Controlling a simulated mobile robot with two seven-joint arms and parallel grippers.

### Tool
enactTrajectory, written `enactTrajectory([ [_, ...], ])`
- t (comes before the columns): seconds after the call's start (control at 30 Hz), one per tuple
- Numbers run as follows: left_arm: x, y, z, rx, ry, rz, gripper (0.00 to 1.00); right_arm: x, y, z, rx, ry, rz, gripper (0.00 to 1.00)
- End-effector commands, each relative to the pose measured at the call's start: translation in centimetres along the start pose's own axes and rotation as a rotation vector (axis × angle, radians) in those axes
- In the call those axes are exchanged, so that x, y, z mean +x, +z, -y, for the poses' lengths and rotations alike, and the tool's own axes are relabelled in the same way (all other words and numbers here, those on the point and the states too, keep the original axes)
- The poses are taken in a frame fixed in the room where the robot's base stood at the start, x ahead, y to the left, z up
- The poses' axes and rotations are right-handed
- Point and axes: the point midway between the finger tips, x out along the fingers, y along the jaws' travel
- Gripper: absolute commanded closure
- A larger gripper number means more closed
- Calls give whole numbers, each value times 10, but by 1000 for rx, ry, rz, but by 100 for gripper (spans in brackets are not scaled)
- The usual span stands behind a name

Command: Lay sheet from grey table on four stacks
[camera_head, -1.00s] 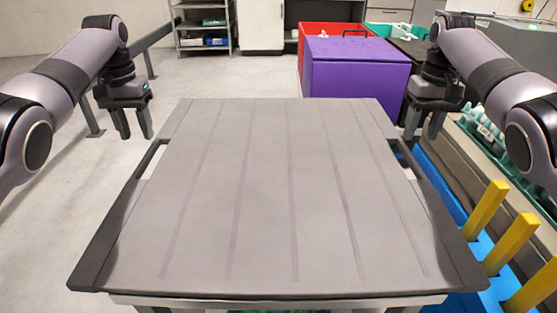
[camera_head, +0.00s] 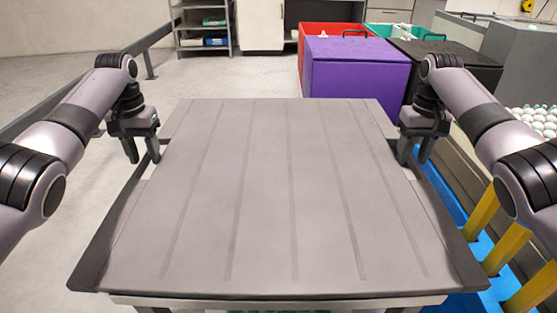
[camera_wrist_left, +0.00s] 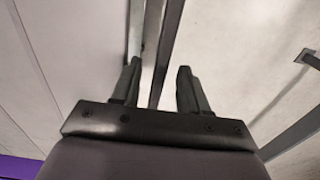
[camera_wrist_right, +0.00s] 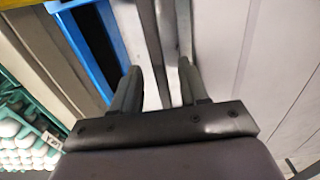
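The grey ribbed sheet (camera_head: 265,190) lies flat in front of me, with dark side edges and a cutout handle slot on each side. My left gripper (camera_head: 144,158) is open at the sheet's left slot; in the left wrist view its fingers (camera_wrist_left: 155,80) stand apart, with the sheet's side bar close to the left finger. My right gripper (camera_head: 413,157) is open at the right slot; in the right wrist view its fingers (camera_wrist_right: 160,80) stand on either side of the side bar. Neither gripper has closed on the sheet. The stacks beneath are mostly hidden.
A purple box (camera_head: 357,72) and a red bin (camera_head: 315,35) stand behind the sheet. A blue frame with yellow posts (camera_head: 508,250) is at the right. Trays of white eggs (camera_head: 535,122) lie beyond the right arm. The floor at the left is mostly clear.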

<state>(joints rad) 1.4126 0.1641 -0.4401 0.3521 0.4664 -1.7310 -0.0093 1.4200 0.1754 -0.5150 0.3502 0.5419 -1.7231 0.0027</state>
Motion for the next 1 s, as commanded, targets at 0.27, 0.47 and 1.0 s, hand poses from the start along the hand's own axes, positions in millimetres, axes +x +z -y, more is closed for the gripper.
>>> enactTrajectory([
  [0.27,0,0,0,0,0,0,100,0,0,0,0,0,0,100],
  [0.47,-1,0,0,0,0,-1,100,0,0,0,0,0,0,100],
  [1.0,-1,0,0,1,0,-1,100,-1,0,0,0,0,1,100],
])
